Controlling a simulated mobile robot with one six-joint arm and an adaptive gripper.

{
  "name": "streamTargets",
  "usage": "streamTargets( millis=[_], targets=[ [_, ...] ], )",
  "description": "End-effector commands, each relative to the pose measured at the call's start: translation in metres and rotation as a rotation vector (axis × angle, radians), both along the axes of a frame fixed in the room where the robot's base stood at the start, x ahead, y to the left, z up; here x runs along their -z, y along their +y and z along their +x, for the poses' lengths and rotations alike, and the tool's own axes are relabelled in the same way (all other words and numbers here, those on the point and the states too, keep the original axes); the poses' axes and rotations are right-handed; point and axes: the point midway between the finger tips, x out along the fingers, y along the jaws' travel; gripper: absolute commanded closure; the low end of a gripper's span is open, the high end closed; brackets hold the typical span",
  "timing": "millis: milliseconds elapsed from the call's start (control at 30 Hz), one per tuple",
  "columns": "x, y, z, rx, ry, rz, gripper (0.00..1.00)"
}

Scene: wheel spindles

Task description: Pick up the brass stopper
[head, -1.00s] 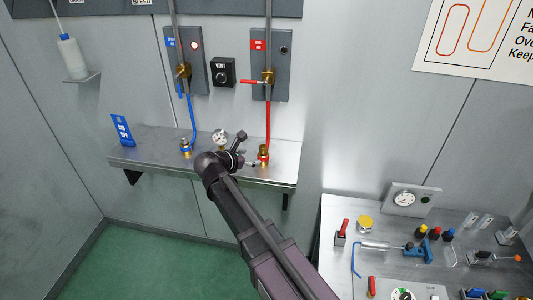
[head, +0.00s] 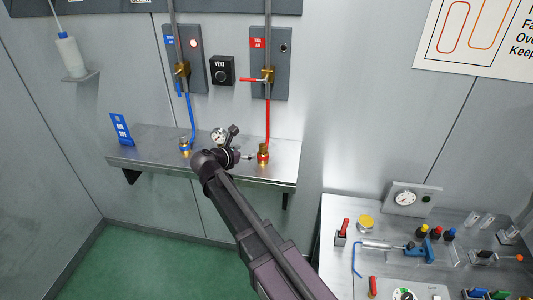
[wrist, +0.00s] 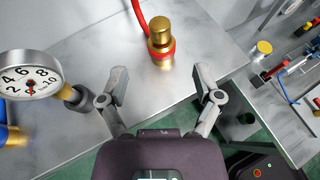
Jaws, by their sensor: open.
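A brass stopper (wrist: 159,28) stands upright in a brass fitting with a red ring (wrist: 161,52), on the steel shelf below the red hose. In the head view the stopper (head: 263,146) is at the right part of the shelf. My gripper (wrist: 161,78) is open and empty, its two fingers spread to the left and right of the fitting's line. The stopper is ahead of the fingertips, roughly centred between them, and apart from them. In the head view my gripper (head: 243,144) is just left of the stopper, partly hidden by my wrist.
A round pressure gauge (wrist: 29,80) is close left of my left finger. A blue-ringed brass fitting (head: 185,147) and a blue sign (head: 121,129) are further left on the shelf (head: 286,173). A cluttered bench (head: 331,212) with a yellow cap (head: 366,222) is at the right.

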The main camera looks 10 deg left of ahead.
Motion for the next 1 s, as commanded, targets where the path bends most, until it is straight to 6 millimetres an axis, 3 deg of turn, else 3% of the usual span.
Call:
streamTargets(
  millis=[333, 1000],
  targets=[
    [0.02, -0.017, 0.041, 0.001, 0.0, 0.0, 0.17],
    [0.025, -0.023, 0.055, 0.001, 0.0, 0.0, 0.17]
  ],
)
